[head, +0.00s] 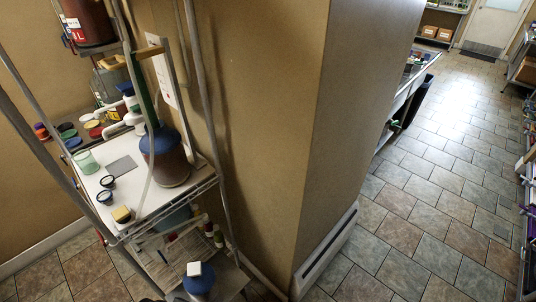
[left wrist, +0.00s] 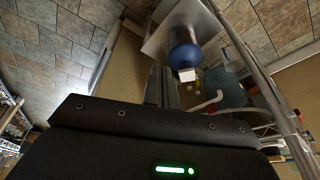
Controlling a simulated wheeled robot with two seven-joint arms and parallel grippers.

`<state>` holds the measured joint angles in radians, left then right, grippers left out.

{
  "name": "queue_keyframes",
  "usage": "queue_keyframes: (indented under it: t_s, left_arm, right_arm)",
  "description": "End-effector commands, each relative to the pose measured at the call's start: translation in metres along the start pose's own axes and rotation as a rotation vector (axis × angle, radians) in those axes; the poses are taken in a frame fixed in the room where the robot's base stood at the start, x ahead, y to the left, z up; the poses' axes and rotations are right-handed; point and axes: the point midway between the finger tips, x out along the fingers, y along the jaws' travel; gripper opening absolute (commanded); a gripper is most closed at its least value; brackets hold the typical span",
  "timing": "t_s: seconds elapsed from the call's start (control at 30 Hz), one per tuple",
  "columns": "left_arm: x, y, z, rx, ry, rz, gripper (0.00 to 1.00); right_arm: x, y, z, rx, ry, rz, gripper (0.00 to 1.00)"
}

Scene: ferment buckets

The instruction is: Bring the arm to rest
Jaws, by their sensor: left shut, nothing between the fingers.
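My left gripper (left wrist: 163,72) shows in the left wrist view. Its dark body with a green light fills the bottom, and its narrow fingers point up the picture, shut and empty. It touches nothing that I can see. A blue-topped vessel with a white block (left wrist: 186,74) on it lies beyond the fingers. In the head view the left arm is not clearly visible, and my right gripper is not in view.
A wire shelf rack (head: 150,215) at the left holds a blue-lidded bucket (head: 165,158), small cups, a yellow sponge (head: 121,214) and coloured lids. A blue-topped vessel (head: 199,281) stands low on it. A tan wall pillar (head: 300,120) stands right of the rack. The tiled floor (head: 440,190) is open.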

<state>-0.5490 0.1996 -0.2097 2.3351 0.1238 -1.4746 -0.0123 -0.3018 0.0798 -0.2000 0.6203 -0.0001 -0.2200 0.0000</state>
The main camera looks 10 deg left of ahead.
Motion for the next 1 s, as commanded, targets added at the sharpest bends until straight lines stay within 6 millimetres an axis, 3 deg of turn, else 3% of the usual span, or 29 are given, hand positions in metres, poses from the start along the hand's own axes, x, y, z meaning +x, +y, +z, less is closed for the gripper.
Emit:
queue_keyframes:
  t_s: [0.27,0.47,0.6,0.7,0.83,1.0]
  left_arm:
    - [0.097,0.007,0.022,0.0,-0.034,0.012,0.0]
    - [0.198,0.012,0.063,0.004,-0.071,0.018,0.0]
    - [0.284,0.017,0.12,0.011,-0.107,0.022,0.0]
    - [0.333,0.019,0.168,0.017,-0.132,0.024,0.0]
    - [0.377,0.021,0.229,0.025,-0.161,0.026,0.0]
    - [0.403,0.021,0.288,0.033,-0.186,0.028,0.0]
  right_arm:
    - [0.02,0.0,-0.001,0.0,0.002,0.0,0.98]
    - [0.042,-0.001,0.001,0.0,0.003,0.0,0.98]
    - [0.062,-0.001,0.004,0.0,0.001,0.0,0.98]
    - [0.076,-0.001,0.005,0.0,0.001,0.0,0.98]
    - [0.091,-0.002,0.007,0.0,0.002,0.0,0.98]
    - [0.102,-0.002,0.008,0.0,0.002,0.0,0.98]
